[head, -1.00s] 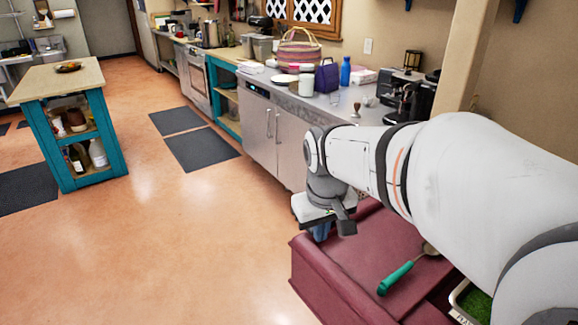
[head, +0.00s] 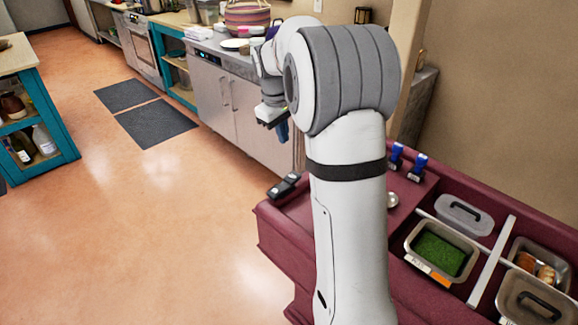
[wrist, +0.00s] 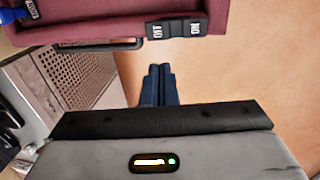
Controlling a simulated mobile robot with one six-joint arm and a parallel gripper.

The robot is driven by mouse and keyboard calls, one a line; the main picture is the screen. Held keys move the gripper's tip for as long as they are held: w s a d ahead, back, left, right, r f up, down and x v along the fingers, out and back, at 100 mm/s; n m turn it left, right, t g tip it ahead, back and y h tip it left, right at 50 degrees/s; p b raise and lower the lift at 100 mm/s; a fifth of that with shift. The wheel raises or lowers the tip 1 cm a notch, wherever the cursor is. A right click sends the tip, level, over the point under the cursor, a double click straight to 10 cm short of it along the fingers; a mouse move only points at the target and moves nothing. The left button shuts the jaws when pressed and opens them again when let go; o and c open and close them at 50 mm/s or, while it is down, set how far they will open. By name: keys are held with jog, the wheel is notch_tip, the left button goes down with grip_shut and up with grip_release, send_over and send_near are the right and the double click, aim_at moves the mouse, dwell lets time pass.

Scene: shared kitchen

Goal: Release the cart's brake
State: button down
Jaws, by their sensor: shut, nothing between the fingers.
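The maroon cart (head: 285,240) stands at the lower right in the head view. On its left edge is a black brake rocker (head: 285,186). In the wrist view the rocker (wrist: 177,27) shows at the top, with pads marked OFF and ON, on the maroon cart edge (wrist: 90,22). I cannot tell which pad is pressed down. My gripper (head: 282,131) hangs in the air beyond the cart. Its blue fingers (wrist: 160,72) are together and empty in the wrist view, below the rocker in the picture and apart from it.
The cart holds a pan with green contents (head: 438,252), grey lids (head: 464,214) and blue-handled items (head: 417,166). A metal counter (head: 225,95) stands behind my gripper. A teal island (head: 62,135) is at the left. The floor between is open, with dark mats (head: 155,125).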

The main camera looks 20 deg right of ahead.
aim_at(290, 177)
jog(key=f, duration=0.4)
jog(key=d+f+p, duration=0.1)
jog(key=f, duration=0.4)
jog(key=d+f, duration=0.1)
jog(key=f, duration=0.4)
jog(key=shift+w, duration=0.4)
jog(key=shift+r, duration=0.1)
